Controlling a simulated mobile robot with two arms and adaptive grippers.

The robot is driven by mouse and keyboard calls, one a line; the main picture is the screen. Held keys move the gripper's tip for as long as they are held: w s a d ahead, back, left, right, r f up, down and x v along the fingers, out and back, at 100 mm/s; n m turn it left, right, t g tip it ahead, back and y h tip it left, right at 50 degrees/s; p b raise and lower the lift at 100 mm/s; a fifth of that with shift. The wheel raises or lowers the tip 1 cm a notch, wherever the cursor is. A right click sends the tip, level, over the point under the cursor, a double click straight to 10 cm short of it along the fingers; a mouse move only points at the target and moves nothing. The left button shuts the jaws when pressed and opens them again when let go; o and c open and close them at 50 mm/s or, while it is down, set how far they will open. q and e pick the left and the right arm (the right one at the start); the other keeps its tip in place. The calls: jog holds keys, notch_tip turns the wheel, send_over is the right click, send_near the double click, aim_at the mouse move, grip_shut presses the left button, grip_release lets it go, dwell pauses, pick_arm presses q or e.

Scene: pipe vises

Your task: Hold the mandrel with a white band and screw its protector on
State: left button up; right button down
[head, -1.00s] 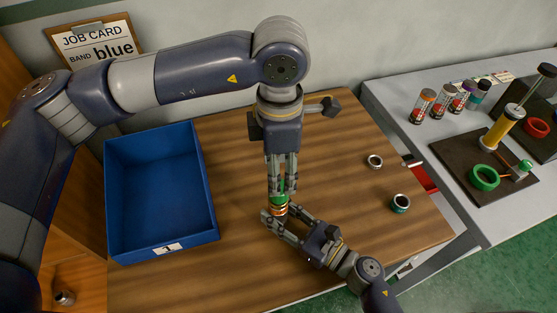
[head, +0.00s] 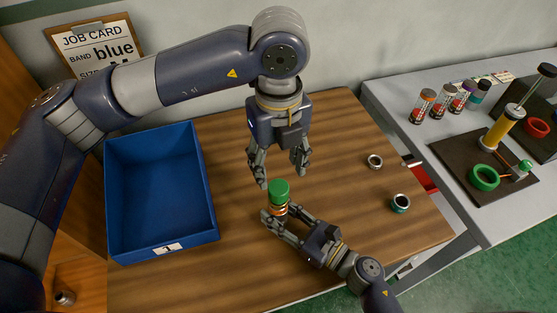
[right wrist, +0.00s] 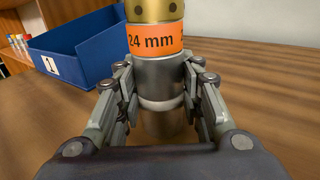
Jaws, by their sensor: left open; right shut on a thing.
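My right gripper (head: 277,222) is shut on a metal mandrel standing upright; in the right wrist view the mandrel (right wrist: 160,75) has a steel body, an orange "24 mm" label and a brass part with dark holes at the top. A paler ring runs around the steel; I cannot tell whether it is a white band. A green cap-like protector (head: 279,190) sits on the mandrel's top; how tightly it is screwed I cannot tell. My left gripper (head: 283,174) is open and empty, its fingers spread just above and behind the protector.
A blue bin (head: 112,215) marked 1 stands at the left. A small metal ring (head: 375,161) and a teal-banded metal piece (head: 400,203) are on the wooden table at right. A grey side bench holds several capped cylinders and vises. A job card (head: 95,45) reads "band blue".

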aim_at(278, 187)
pick_arm(q)
jog(key=n, duration=0.3)
jog(key=shift+r+n, duration=0.1)
jog(key=shift+n, duration=0.2)
jog(key=shift+f, duration=4)
